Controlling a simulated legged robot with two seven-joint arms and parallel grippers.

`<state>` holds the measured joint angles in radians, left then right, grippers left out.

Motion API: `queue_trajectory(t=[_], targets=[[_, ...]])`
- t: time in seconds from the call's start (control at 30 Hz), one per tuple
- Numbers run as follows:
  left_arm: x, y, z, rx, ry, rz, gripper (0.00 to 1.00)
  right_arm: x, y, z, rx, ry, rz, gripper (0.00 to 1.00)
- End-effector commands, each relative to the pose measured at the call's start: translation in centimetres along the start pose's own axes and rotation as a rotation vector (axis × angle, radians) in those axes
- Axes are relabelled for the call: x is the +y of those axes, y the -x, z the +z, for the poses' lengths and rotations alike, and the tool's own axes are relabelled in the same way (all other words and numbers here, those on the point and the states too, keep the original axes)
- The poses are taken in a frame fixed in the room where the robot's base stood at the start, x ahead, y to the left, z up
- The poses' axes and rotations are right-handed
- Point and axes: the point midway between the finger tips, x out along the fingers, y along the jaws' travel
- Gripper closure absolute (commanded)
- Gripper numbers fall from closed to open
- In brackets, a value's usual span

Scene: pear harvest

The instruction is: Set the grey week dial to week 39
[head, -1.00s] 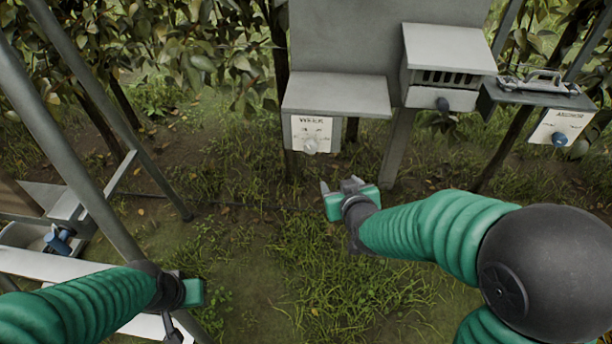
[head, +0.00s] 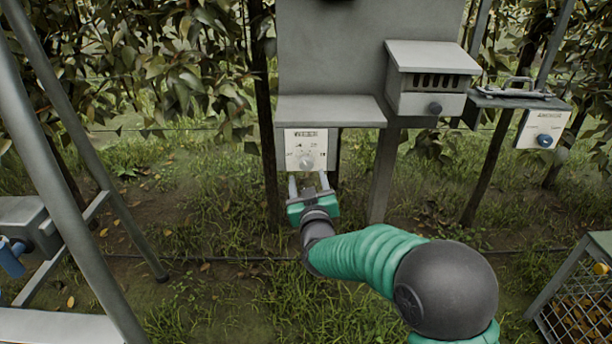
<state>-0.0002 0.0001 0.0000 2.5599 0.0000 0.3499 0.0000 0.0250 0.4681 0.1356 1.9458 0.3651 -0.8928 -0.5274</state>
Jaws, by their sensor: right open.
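The grey week dial (head: 307,164) sits low on a white plate (head: 306,142) marked WEEK, under a small grey hood. The marks around the dial are too small to read, and so is its setting. My right gripper (head: 308,180) is just below the dial, its two pale fingers pointing up at the plate, one to each side below the knob. It is open and empty. I cannot tell whether the fingertips touch the plate. My left gripper is out of the view.
Farther right is a white plate (head: 541,130) with a blue knob (head: 545,141). Grey metal legs (head: 75,170) stand at left, and a mesh crate (head: 580,295) at lower right. Open grass lies below.

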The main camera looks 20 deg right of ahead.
Motion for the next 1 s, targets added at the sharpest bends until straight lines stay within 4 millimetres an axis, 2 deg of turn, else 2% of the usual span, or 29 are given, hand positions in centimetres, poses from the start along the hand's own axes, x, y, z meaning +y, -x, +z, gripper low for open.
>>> queue_trajectory(t=[0.1, 0.23, 0.4, 0.6, 1.0], targets=[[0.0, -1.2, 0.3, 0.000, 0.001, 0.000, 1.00, 0.2, -2.9, 0.6, 0.000, -0.003, 0.003, 0.41], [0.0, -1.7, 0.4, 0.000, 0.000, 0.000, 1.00, 0.4, -5.2, 0.5, -0.001, -0.005, 0.003, 0.41], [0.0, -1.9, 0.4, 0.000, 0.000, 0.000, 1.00, 0.3, -6.2, 0.1, 0.000, -0.002, 0.002, 0.41], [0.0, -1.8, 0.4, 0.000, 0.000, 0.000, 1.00, 0.2, -6.2, 0.1, -0.001, -0.001, 0.001, 0.41], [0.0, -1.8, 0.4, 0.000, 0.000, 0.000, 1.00, 0.2, -6.2, 0.2, -0.003, -0.002, 0.000, 0.92]])
